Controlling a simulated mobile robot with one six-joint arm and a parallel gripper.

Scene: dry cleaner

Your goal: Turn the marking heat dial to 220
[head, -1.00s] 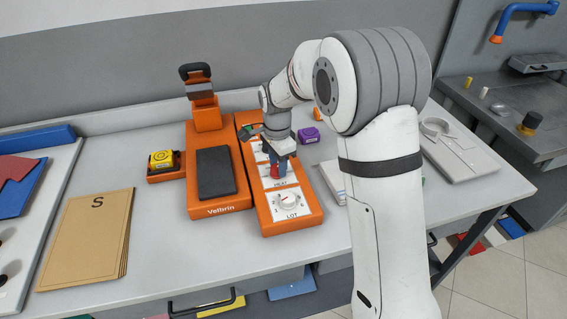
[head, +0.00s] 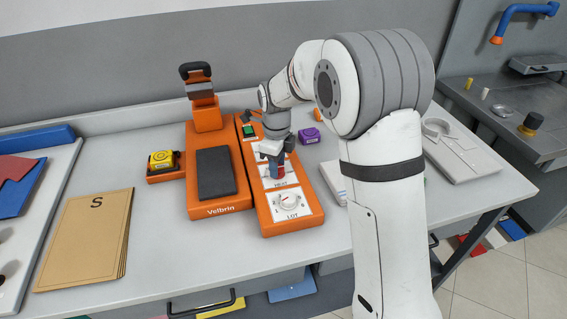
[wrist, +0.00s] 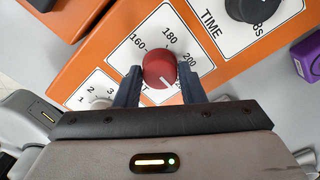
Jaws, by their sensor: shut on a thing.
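The red heat dial (wrist: 159,68) is on a white label with 160, 180 and 200 showing around it in the wrist view. My gripper (wrist: 161,79) is shut on this dial, one dark finger on each side. The dial's white pointer mark faces the lower right, past 200; the right finger covers the label there, so I cannot read a number at it. In the head view my gripper (head: 275,169) reaches down onto the orange control box (head: 312,216), with a little red of the dial (head: 281,172) showing beside a finger.
The white LOT dial (head: 289,200) is in front of the heat dial. The dark TIME dial (wrist: 250,8) is behind it. The orange Velbrin press (head: 218,207) stands close on the left. A purple block (head: 309,136) is to the right. A green button (head: 249,131) is at the box's back.

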